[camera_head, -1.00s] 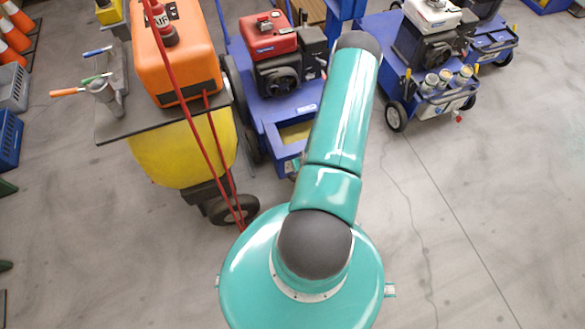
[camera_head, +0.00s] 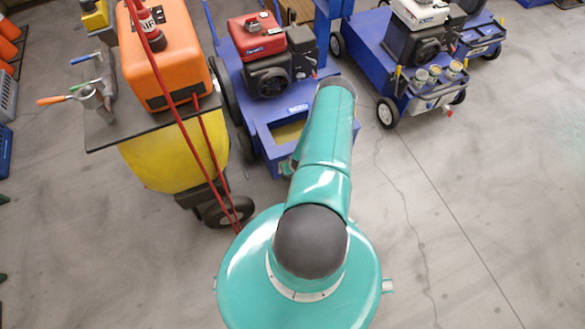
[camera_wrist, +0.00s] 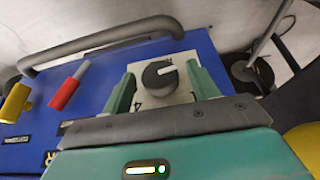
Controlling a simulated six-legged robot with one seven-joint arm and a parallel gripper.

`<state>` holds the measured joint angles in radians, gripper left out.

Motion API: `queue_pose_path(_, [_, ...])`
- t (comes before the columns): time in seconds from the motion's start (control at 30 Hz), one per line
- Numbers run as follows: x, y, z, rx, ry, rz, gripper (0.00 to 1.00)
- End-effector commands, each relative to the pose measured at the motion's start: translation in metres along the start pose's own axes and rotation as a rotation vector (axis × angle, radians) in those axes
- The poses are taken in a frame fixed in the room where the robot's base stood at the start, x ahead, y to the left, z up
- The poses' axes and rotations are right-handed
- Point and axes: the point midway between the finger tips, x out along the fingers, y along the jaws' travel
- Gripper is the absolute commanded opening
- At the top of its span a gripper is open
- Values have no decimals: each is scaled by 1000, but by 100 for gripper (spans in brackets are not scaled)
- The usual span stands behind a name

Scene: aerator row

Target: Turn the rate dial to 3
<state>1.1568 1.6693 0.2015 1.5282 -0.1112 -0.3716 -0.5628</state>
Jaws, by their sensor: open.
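The rate dial (camera_wrist: 157,80) is a dark round knob with a white pointer line, on a pale plate (camera_wrist: 183,97) in the wrist view. The line points toward the picture's right. A "4" is legible at the plate's left side; other marks are hidden or too small to read. My gripper (camera_wrist: 161,70) is open, with one green finger to the left of the dial and one to the right. I cannot tell whether either finger touches it. In the head view my arm hides the gripper and dial.
The blue panel (camera_wrist: 105,78) also carries a red lever (camera_wrist: 68,88) and a yellow lever (camera_wrist: 15,102), left of the dial. A dark bar (camera_wrist: 105,42) runs behind them. In the head view, an orange-and-yellow tank cart (camera_head: 172,60) stands left; open floor (camera_head: 480,200) lies right.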

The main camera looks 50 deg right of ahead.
Motion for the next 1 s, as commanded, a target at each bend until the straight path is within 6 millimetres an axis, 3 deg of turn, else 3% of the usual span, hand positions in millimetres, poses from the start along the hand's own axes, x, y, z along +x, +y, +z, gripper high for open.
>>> queue_pose_path(0.27, [1,0,0,0,1,0,58])
queue_pose_path(0.43, [1,0,0,0,1,0,24])
queue_pose_path(0.5, [1,0,0,0,1,0,17])
queue_pose_path(1.0, [1,3,0,37,2,-76,17])
